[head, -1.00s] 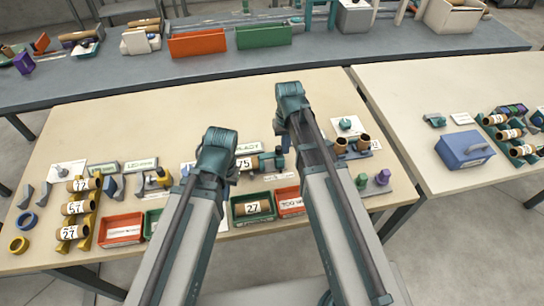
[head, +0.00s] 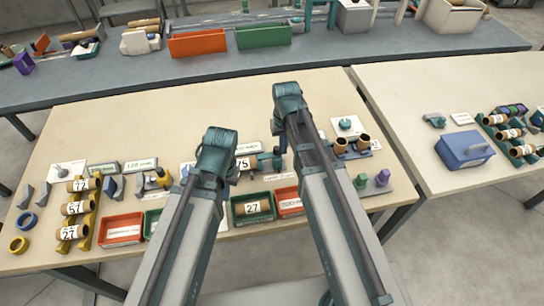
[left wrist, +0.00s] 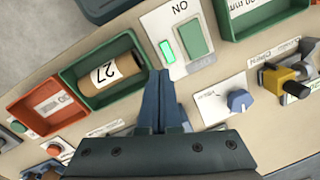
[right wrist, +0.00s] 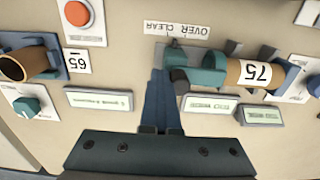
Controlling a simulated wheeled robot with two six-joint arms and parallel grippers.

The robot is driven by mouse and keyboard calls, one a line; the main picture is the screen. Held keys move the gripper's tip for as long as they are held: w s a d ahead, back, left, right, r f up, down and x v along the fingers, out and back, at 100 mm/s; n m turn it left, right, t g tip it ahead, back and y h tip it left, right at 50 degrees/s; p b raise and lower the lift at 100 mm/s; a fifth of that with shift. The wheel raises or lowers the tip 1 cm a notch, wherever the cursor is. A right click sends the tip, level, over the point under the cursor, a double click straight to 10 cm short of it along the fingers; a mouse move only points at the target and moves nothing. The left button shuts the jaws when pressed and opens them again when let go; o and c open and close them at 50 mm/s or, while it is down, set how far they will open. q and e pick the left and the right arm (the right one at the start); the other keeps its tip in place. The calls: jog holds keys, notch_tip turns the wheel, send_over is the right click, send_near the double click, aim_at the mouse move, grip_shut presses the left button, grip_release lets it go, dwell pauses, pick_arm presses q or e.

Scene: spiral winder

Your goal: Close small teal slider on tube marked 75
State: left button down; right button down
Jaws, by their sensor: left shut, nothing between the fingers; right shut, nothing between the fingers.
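In the right wrist view the tube marked 75 (right wrist: 255,74) lies across a holder on the table. In the head view the tube (head: 243,163) shows between my arms. My left gripper (left wrist: 160,74) is shut and empty, beside the green tray (left wrist: 72,75) with tube 27.
An ON panel (left wrist: 177,42) stands near my left gripper.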

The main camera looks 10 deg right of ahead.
dwell(0.7)
jog(key=shift+d, duration=0.5)
